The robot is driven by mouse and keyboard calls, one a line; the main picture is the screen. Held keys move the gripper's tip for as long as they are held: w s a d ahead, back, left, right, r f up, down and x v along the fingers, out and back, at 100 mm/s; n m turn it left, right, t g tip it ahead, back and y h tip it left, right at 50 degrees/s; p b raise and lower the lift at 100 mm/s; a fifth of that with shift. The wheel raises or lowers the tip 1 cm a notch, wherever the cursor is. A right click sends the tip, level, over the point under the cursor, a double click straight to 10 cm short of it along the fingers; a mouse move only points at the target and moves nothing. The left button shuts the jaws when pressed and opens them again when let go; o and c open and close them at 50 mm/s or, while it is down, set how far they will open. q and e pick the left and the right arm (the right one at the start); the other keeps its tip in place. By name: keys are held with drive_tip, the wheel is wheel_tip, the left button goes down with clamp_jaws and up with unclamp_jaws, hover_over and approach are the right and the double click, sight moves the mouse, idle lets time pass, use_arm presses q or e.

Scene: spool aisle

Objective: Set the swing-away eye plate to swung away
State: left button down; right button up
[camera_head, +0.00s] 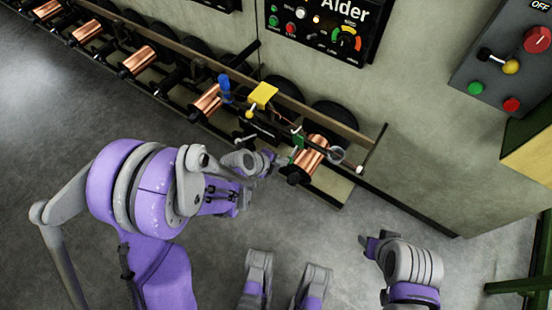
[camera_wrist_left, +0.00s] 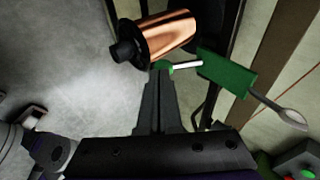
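The eye plate shows as a green plate (camera_wrist_left: 226,72) with a metal loop (camera_wrist_left: 290,118) at one end and a short bright rod ending in a green knob (camera_wrist_left: 163,67) at the other. In the head view, the green plate (camera_head: 298,141) and the loop (camera_head: 336,155) are at the copper spool (camera_head: 310,154) nearest the rail's right end. The loop is beside the spool. My left gripper (camera_head: 279,161) is at the knob, its fingers (camera_wrist_left: 161,82) close together with the knob at their tips. My right gripper (camera_head: 370,243) is low, away from the rack; its opening is unclear.
A row of copper spools (camera_head: 207,100) runs along the rail towards the upper left. A yellow block (camera_head: 263,95) and blue handle (camera_head: 224,84) stand left of the plate. A control panel (camera_head: 323,25) is on the wall behind. Open floor (camera_head: 215,265) lies in front.

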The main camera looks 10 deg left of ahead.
use_arm(q)
drive_tip(key=shift+w+d+f+b, duration=0.15)
drive_tip(key=shift+w+f+b, duration=0.15)
drive_tip(key=shift+f+b, duration=0.5)
drive_tip(key=shift+w+d+f+b, duration=0.1)
drive_tip(key=shift+w+f+b, duration=0.15)
drive_tip(key=shift+f+b, duration=0.55)
drive_tip(key=shift+w+d+f+b, duration=0.15)
drive_tip(key=shift+w+f+b, duration=0.2)
drive_tip(key=shift+f, duration=0.8)
use_arm(e)
drive_tip(key=shift+w+a+f, duration=0.15)
drive_tip(key=shift+w+f, duration=0.05)
drive_tip(key=shift+f, duration=1.05)
drive_tip(key=shift+w+a+f, duration=0.15)
drive_tip(key=shift+f, duration=1.1)
